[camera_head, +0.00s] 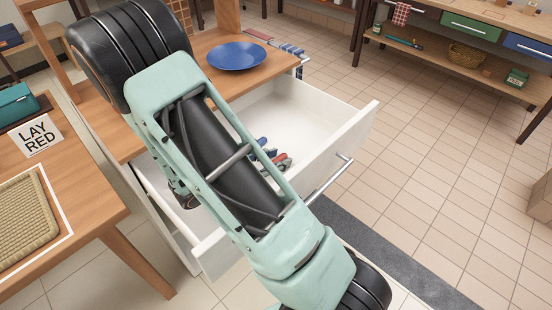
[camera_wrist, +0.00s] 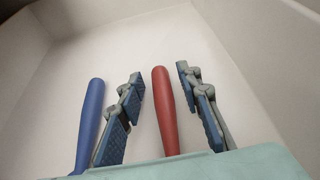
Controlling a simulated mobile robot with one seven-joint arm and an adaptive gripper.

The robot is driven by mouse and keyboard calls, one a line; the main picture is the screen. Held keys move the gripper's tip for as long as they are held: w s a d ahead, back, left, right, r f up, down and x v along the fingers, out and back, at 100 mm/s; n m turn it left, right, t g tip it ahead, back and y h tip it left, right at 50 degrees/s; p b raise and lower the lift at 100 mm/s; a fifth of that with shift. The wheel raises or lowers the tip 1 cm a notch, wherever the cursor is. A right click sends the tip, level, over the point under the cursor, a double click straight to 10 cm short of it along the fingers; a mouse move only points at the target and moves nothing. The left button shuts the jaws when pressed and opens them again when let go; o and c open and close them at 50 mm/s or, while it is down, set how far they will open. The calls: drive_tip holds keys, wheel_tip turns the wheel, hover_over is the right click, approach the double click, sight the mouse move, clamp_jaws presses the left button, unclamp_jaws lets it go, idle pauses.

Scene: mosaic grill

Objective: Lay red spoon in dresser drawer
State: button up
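The white dresser drawer (camera_head: 318,118) is pulled open, and the wrist view shows its pale floor and walls (camera_wrist: 120,38). The red spoon (camera_wrist: 165,110) shows only as a red handle inside the drawer; its other end is hidden. My gripper (camera_wrist: 160,92) is down in the drawer, open, with one blue-padded finger on each side of the red handle. Gaps show between the handle and both pads. In the head view, small red and blue parts show beside my arm, which hides most of the gripper.
A blue handle (camera_wrist: 90,125) lies left of my left finger in the drawer. A blue plate (camera_head: 236,56) sits on the dresser top (camera_head: 205,42). A table with a woven mat (camera_head: 25,222) and a "LAY RED" card (camera_head: 38,135) stands left.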

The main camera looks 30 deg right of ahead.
drive_tip(key=shift+r, duration=0.2)
drive_tip(key=p+v, duration=0.1)
drive_tip(key=v, duration=1.1)
drive_tip(key=shift+p, duration=0.4)
